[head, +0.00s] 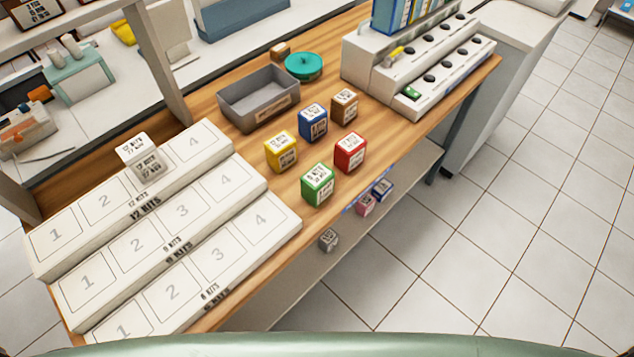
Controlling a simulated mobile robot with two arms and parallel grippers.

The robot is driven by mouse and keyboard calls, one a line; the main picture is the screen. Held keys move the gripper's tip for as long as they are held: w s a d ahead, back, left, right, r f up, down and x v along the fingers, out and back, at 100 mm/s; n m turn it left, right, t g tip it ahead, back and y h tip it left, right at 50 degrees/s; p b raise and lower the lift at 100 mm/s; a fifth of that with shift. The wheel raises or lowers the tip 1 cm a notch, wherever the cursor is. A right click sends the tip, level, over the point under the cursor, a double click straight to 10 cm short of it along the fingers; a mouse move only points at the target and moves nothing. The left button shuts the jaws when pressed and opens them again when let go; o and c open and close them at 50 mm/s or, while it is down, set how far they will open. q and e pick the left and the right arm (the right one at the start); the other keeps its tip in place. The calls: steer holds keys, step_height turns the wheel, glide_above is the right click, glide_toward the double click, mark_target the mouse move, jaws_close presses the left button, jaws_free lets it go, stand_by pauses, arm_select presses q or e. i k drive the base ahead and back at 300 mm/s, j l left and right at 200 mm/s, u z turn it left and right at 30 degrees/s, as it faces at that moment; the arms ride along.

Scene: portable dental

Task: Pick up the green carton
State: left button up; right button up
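The green carton (318,186) stands upright on the wooden table, near its front edge. It is a small green box with a white label on its top and printing on its side. A red carton (350,152) stands just behind it to the right, and a yellow carton (281,151) stands behind it to the left. Neither of my grippers shows in the head view.
A blue carton (313,122) and a brown carton (344,106) stand farther back. A grey bin (258,97) and a teal round lid (303,65) lie behind. White numbered steps (217,262) fill the left; a white rack (440,62) stands right. Below is a shelf (290,290).

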mark_target(317, 184)
steer(key=k+j+u, duration=0.15)
steer(key=k+u, duration=0.25)
steer(key=k+j+u, duration=0.35)
steer(key=k+l, duration=0.05)
